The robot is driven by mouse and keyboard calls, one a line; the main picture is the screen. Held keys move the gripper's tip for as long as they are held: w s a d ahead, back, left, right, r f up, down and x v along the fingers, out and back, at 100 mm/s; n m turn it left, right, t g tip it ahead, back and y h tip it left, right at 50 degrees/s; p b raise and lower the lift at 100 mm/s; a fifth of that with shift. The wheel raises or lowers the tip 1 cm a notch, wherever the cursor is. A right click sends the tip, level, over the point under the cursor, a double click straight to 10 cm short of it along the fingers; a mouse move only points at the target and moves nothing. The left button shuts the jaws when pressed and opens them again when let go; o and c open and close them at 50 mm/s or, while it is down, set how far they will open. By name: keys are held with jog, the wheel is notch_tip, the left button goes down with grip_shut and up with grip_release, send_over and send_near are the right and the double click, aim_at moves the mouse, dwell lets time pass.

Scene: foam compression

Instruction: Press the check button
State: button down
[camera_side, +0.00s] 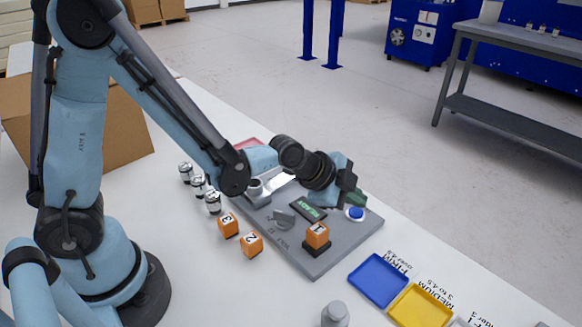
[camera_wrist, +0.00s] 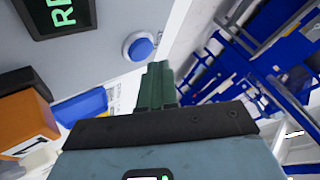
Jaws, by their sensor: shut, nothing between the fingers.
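The blue round button (camera_side: 355,213) in a white ring sits on the grey device plate (camera_side: 345,240), near its right corner. It also shows in the wrist view (camera_wrist: 141,48), uncovered. My gripper (camera_side: 357,198) is shut and empty, with its green fingers close above the button in the side view. In the wrist view the fingertips (camera_wrist: 157,68) appear just below and right of the button, with a small gap in the picture. Their exact height over it is unclear. A display (camera_side: 308,209) with green letters, seemingly READY, lies left of the button.
An orange cube marked 1 (camera_side: 317,234) stands on a black pad on the plate. Cubes 3 (camera_side: 228,225) and 2 (camera_side: 252,244) lie off its left edge, near several small cylinders (camera_side: 199,186). Blue (camera_side: 378,280) and yellow (camera_side: 420,307) trays sit at front right.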

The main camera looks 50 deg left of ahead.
aim_at(352, 213)
jog(key=shift+f, duration=0.45)
jog(key=shift+f, duration=0.4)
dwell(0.7)
dwell(0.4)
jog(key=shift+r, duration=0.85)
jog(key=shift+r, duration=2.5)
